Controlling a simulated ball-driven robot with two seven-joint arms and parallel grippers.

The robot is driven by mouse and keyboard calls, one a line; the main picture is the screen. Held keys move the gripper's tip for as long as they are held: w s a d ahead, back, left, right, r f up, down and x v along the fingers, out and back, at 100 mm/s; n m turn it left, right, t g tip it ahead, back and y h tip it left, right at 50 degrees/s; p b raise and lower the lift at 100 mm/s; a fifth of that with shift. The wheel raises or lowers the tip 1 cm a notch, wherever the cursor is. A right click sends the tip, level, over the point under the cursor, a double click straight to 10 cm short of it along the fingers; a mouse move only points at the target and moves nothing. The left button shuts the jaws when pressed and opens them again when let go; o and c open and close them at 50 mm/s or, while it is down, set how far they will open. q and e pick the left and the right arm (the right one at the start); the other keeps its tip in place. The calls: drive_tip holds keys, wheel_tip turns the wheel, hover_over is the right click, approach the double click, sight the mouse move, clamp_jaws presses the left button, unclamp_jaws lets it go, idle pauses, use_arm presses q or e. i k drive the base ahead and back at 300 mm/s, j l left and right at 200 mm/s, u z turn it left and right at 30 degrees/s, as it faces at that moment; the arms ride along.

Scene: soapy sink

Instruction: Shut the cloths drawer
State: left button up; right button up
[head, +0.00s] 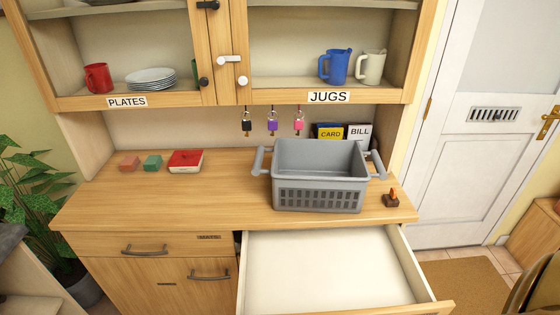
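A wide drawer (322,270) at the right of the wooden dresser is pulled well out. Its cream inside looks empty where it shows. Its front panel (420,309) is cut off by the bottom edge of the head view, and any label or handle on it is hidden. I cannot read from here that it is the cloths drawer. Neither of my grippers shows in the head view.
A grey basket (318,190) stands on the dresser top (225,205) behind the open drawer. A shut drawer (150,245) with a dark handle is to the left. The floor mat (465,285) at right is clear.

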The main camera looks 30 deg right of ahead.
sight(358, 270)
drive_tip(key=z, duration=1.7)
